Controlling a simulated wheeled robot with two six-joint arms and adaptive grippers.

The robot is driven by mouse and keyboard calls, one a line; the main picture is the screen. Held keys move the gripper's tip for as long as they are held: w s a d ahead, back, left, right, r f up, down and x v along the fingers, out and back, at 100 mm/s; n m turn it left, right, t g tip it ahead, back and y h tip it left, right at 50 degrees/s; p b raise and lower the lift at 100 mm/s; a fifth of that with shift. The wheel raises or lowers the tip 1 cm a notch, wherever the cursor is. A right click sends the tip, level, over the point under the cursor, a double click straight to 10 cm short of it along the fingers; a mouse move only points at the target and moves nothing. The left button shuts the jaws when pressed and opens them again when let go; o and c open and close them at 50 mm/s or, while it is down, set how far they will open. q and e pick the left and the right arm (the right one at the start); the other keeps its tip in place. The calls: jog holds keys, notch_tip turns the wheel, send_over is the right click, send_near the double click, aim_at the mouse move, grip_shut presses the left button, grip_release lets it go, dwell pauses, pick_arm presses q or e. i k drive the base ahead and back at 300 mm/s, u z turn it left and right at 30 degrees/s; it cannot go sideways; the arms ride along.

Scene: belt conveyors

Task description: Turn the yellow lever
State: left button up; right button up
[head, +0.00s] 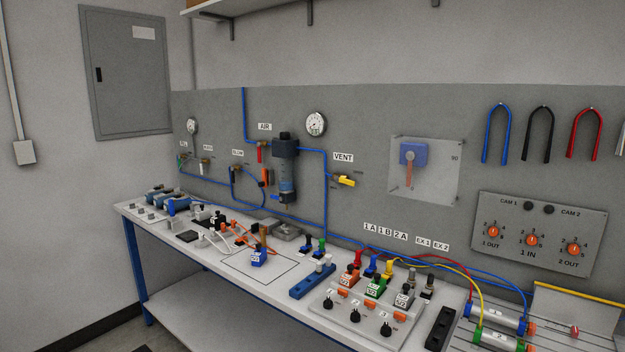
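A small yellow lever (345,181) sits on a valve on the grey back panel (375,120), in the middle of the head view. It is just below the VENT label (343,157) and lies roughly level, pointing right and slightly down. A blue tube runs down the panel just left of it. Neither of my grippers shows in the head view.
A white bench (215,262) with blue legs runs along the panel, crowded with valves, tubes and control boxes. Left of the lever is a dark filter unit (285,165) with red and orange handles beside it. A clear-covered blue switch (413,154) is to its right.

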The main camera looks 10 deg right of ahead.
aim_at(337, 178)
jog(key=z, duration=0.05)
jog(key=i, duration=0.65)
jog(key=z, duration=0.9)
jog(key=i, duration=0.5)
jog(key=z, duration=0.6)
